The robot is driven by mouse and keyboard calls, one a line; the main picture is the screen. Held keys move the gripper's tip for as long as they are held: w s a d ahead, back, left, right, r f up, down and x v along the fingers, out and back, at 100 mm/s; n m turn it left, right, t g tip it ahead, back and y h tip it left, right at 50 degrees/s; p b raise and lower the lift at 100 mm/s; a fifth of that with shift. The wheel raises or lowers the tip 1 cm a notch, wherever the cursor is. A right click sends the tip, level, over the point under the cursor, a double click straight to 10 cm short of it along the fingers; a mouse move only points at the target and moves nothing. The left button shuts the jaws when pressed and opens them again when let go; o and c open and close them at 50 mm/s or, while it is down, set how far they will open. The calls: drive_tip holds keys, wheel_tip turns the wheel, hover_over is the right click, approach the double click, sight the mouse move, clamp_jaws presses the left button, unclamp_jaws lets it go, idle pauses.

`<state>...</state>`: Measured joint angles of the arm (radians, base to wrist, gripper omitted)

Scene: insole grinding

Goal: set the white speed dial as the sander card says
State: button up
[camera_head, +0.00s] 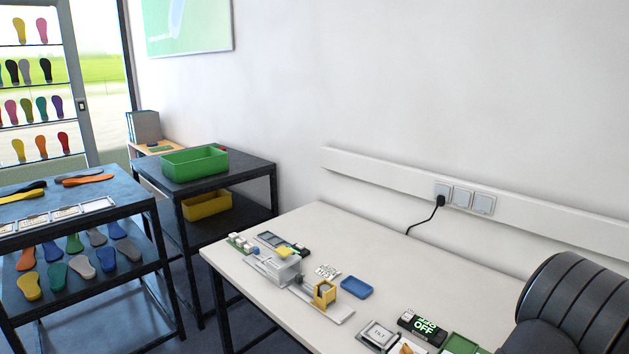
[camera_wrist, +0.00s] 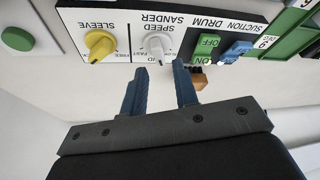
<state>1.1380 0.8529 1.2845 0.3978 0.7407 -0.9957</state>
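The white speed dial (camera_wrist: 156,48) sits on a white control panel (camera_wrist: 124,22) in the wrist view. The panel lettering appears upside down, with SPEED and SANDER above the dial. The dial's exact setting is too small to read. My gripper (camera_wrist: 158,67) is open, with two blue fingers apart and nothing between them. Its fingertips point at the panel, just below the dial in the picture. I cannot tell whether they touch it. In the head view my gripper is not visible, and no card is readable as the sander card.
Beside the dial are a yellow sleeve knob (camera_wrist: 100,44), a green on/off suction switch (camera_wrist: 206,47) and a blue switch (camera_wrist: 236,52). A green round button (camera_wrist: 17,39) is at far left. The white table (camera_head: 312,225) also holds a grey machine (camera_head: 272,269) and a blue tray (camera_head: 357,288).

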drive_tip(key=shift+f, duration=1.6)
drive_tip(key=shift+r, duration=0.15)
clamp_jaws()
